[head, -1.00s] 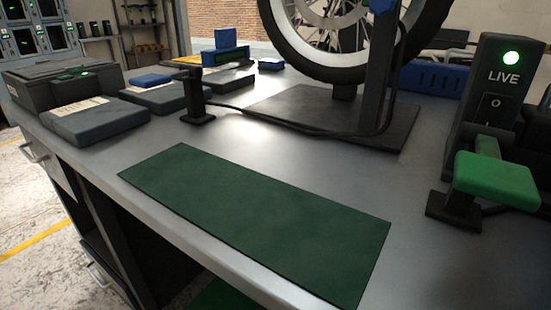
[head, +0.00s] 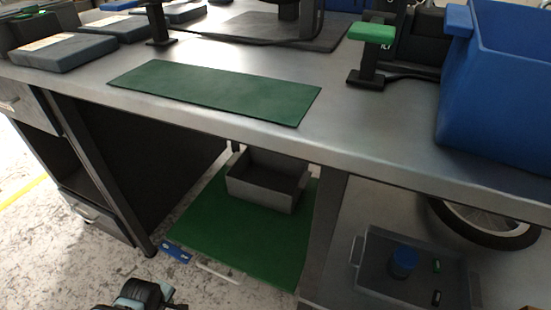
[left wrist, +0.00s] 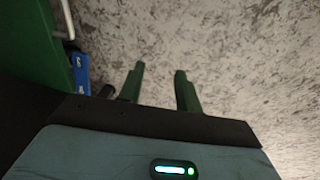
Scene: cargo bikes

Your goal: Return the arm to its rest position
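My left gripper (left wrist: 159,69) shows in the left wrist view with its two dark green fingers apart and nothing between them, over the speckled concrete floor. In the head view a teal and black part of my left arm (head: 142,295) shows low at the bottom edge, in front of the workbench and below its top. The fingers cannot be made out there. My right gripper is in neither view.
The metal workbench (head: 395,130) carries a green mat (head: 215,90) and a blue crate (head: 495,105). Below it, a grey bin (head: 262,190) stands on a green sheet (head: 225,235). A grey tray (head: 445,280) holds a blue cylinder (head: 403,262). Floor at lower left is clear.

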